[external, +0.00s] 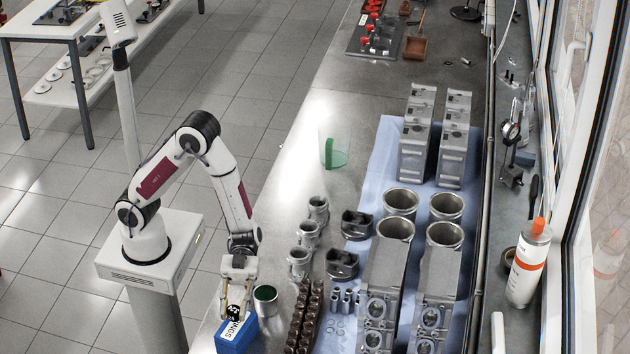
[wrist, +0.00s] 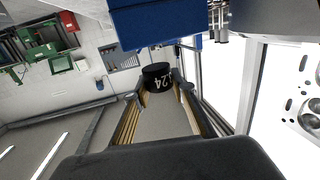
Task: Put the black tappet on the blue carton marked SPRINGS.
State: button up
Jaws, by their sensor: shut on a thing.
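The black tappet (wrist: 157,76) is a short dark cylinder with white "24" markings. My gripper (wrist: 156,88) is shut on it, one finger on each side. In the external view my gripper (external: 236,303) points down at the blue carton (external: 236,338), and the tappet (external: 233,312) shows small between the fingers. The carton stands near the bench's left edge; its white label shows only partly, ending in "INGS". The carton (wrist: 165,22) also fills the top middle of the wrist view, with a narrow gap beside the tappet there. I cannot tell the tappet's exact height above the carton.
A dark green-rimmed can (external: 265,298) stands close to the right of the carton. Several brown cylindrical parts (external: 303,318) stand in rows further right. Metal cups (external: 300,262), black parts (external: 343,264) and engine blocks (external: 383,275) lie beyond. Bench behind the cups is mostly clear.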

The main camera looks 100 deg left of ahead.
aim_at(235, 318)
jog(key=shift+f, duration=1.45)
jog(key=shift+f, duration=0.1)
jog(key=o, duration=1.1)
jog(key=s+a, duration=0.2)
jog(key=a, duration=1)
jog(key=shift+r, duration=0.4)
jog(key=shift+w, duration=0.1)
